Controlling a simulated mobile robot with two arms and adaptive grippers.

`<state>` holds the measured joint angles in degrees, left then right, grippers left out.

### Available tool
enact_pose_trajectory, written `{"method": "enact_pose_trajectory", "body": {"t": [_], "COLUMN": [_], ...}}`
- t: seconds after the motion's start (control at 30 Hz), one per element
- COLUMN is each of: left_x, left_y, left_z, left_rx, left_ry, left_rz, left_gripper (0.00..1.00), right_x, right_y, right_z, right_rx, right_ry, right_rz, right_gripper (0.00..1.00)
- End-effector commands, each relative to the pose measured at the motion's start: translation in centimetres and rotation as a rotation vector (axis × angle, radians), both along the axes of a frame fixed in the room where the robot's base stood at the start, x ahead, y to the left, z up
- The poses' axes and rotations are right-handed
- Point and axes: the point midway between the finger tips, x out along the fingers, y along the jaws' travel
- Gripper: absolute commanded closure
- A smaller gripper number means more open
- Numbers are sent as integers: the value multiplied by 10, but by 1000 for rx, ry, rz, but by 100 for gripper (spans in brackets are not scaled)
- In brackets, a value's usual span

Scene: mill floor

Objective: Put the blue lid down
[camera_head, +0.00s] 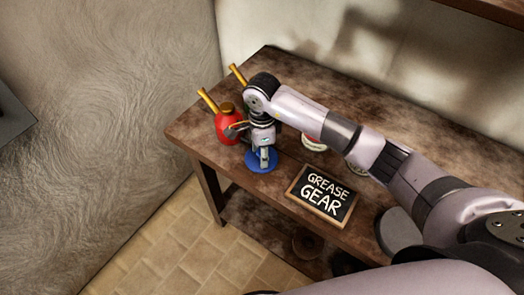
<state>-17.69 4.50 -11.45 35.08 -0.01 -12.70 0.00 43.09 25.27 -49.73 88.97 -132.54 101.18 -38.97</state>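The blue lid (252,166) is a round disc at the left part of the wooden table, near its front edge. My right gripper (264,160) points down at the middle of the lid. Its fingers look close together at the lid's centre and appear shut on it, covering that part. Whether the lid touches the tabletop or hangs slightly above it I cannot tell. My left gripper is not in view.
A red oil can (227,128) with a yellow spout stands just left of the gripper. A "GREASE GEAR" sign (322,196) lies to the right. Pale round items (314,143) sit partly behind my arm. The wooden table (205,141) has bare room at its left end.

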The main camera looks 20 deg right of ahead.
Motion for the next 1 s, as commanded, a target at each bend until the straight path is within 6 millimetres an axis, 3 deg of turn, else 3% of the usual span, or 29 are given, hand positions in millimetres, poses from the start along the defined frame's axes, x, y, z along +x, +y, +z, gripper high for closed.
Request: {"method": "enact_pose_trajectory", "body": {"t": [0.23, 0.4, 0.43, 0.8, 1.0], "left_x": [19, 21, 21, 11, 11], "left_y": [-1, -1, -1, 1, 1], "left_z": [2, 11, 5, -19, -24], "left_rx": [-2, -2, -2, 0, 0], "left_ry": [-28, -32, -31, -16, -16], "left_rz": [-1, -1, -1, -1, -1], "left_gripper": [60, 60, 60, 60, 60], "right_x": [0, 0, 2, 2, 1], "right_y": [0, 0, 0, 0, 0], "right_z": [0, 9, 10, 86, 116], "right_rx": [0, 1, 1, 0, 1], "right_ry": [-1, -1, -4, -7, -4], "right_rz": [0, -1, 0, 1, 0], "right_gripper": [57, 57, 57, 57, 57]}}
